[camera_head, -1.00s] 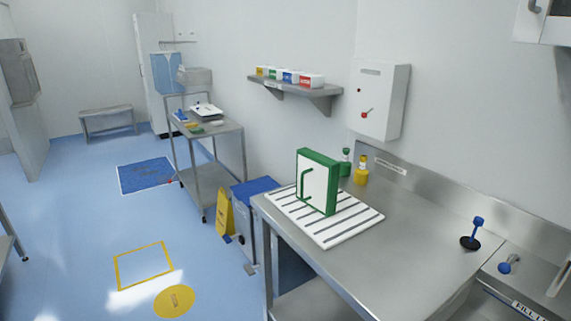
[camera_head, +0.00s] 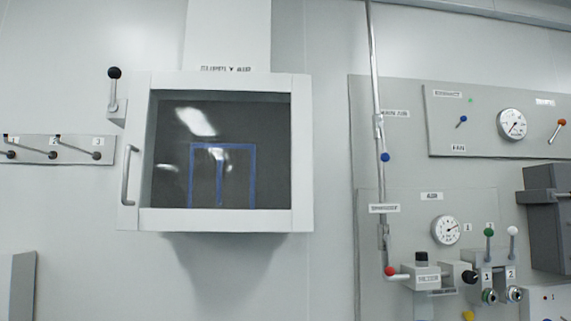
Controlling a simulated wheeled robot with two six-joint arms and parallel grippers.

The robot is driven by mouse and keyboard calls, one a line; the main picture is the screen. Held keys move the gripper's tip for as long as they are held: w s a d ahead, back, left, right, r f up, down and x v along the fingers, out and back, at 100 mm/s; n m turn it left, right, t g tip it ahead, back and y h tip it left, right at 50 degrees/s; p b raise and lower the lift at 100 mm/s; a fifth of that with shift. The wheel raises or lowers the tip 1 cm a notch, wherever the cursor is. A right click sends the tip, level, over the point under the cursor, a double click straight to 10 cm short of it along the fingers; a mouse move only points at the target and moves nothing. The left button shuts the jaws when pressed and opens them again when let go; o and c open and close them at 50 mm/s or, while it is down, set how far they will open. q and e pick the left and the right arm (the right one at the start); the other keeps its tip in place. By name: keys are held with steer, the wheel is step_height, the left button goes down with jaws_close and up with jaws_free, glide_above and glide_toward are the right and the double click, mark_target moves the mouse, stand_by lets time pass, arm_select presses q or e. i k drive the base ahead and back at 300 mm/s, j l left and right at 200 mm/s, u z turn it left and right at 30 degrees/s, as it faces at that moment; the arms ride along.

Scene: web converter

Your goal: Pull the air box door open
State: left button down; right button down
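The air box (camera_head: 225,221) is a white wall-mounted box with a large dark window (camera_head: 222,125). Its door (camera_head: 140,110) looks closed, with the frame flush around the window. A grey vertical bar handle (camera_head: 128,175) is on the door's left side. A lever with a black ball knob (camera_head: 114,73) stands upright beside the door's upper left corner. Blue outlined rectangles (camera_head: 222,147) show through or on the glass. Neither of my grippers shows.
A strip with numbered hooks or levers (camera_head: 55,149) is on the wall to the left. A vertical pipe (camera_head: 379,110) with a blue knob runs right of the box. Panels with gauges (camera_head: 446,230) and several levers fill the right. The wall below the box is bare.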

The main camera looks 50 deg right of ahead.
mark_target(131, 216)
steer(key=z, duration=1.25)
steer(key=i+j+z, duration=0.1)
steer(key=z, duration=0.25)
steer(key=j+z, duration=0.35)
steer(key=i, duration=0.05)
